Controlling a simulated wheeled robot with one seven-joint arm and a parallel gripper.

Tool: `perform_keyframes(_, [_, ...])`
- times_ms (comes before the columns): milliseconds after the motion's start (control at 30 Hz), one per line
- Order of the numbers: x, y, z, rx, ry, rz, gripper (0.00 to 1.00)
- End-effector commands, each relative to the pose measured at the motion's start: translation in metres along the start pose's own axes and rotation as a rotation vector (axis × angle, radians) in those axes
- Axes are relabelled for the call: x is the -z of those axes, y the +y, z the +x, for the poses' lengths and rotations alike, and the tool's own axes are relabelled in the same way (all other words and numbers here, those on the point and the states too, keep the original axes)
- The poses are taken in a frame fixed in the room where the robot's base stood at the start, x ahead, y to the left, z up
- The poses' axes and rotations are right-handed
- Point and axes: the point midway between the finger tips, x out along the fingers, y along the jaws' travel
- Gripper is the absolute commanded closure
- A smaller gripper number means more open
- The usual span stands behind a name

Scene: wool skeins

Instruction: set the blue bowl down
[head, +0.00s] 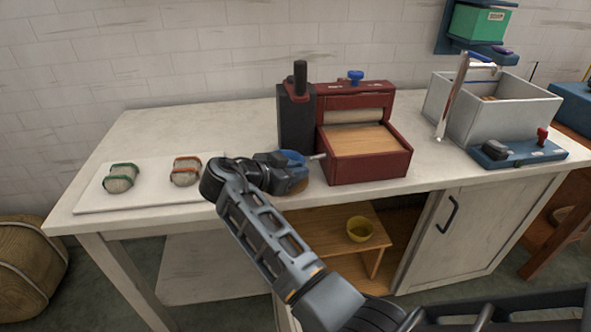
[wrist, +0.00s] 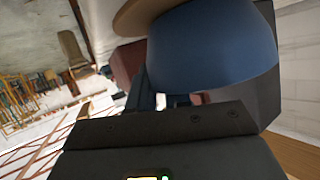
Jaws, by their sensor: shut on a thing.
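The blue bowl (head: 293,157) shows in the head view at the end of my arm, partly hidden by the wrist. It fills the upper middle of the wrist view (wrist: 215,52), with a tan part at its edge. My gripper (head: 283,166) is shut on the blue bowl, over the front part of the white worktop (head: 235,132), just left of the red machine. I cannot tell whether the bowl touches the worktop.
The red machine (head: 365,165) with a wooden bed stands close to the right, its handle toward my gripper. Two banded skeins, green (head: 120,178) and red (head: 186,170), lie on a white board (head: 150,193) at left. A yellow bowl (head: 359,229) sits on the lower shelf.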

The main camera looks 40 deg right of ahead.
Motion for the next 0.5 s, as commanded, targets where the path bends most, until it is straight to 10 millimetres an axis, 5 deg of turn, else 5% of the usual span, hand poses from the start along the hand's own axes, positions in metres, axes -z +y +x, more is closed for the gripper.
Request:
perform_keyframes(300, [-0.0001, 0.0000, 0.0000, 0.000, 0.000, 0.000, 0.55])
perform_keyframes(500, [0.0001, -0.0001, -0.0001, 0.000, 0.000, 0.000, 0.55])
